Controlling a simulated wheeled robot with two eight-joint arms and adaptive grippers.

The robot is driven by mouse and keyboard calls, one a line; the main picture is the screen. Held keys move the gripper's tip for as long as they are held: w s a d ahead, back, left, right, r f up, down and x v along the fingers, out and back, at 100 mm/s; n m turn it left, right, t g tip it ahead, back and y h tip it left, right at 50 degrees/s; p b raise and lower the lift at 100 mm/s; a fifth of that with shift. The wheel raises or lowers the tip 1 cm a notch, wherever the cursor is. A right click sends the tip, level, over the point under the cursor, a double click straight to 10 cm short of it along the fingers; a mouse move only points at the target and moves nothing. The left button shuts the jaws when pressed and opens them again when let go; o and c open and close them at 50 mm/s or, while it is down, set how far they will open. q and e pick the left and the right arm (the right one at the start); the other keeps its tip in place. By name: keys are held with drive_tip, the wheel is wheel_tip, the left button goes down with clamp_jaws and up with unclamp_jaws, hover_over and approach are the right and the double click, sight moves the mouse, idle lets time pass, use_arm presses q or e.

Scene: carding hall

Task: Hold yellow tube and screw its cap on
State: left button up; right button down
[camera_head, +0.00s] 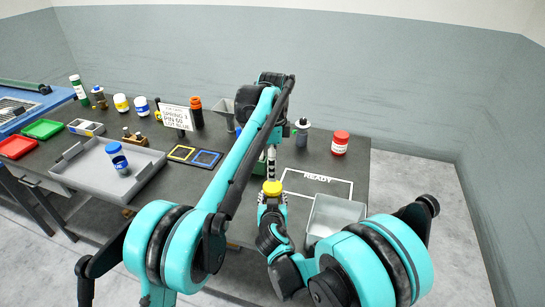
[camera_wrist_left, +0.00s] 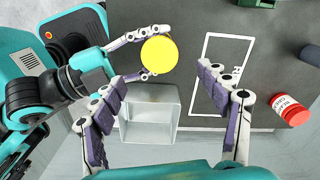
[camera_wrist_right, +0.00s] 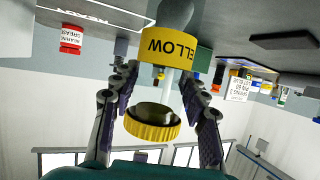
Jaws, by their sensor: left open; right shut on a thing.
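My right gripper (camera_wrist_right: 160,75) is shut on the yellow tube (camera_wrist_right: 177,48), whose yellow label shows in the right wrist view. That view is upside down, so the tube is upright. The round, ribbed yellow cap (camera_wrist_right: 152,128) is over the tube's top, its dark underside showing; I cannot tell whether its thread is engaged. From above, the cap (camera_wrist_left: 158,54) hides the tube in the left wrist view; the cap also shows in the head view (camera_head: 272,188). My left gripper (camera_wrist_left: 165,85) is open above, its fingers apart and not touching the cap.
A red-lidded jar (camera_head: 340,146) and a grey bottle (camera_head: 302,136) stand behind. A grey tray (camera_head: 75,172) with a blue-capped container (camera_head: 118,155) lies left.

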use_arm(q)
drive_tip(key=shift+r, duration=1.7)
use_arm(e)
drive_tip(key=c, duration=0.7)
unclamp_jaws()
drive_tip(key=shift+c, duration=0.2)
drive_tip(key=v, duration=1.2)
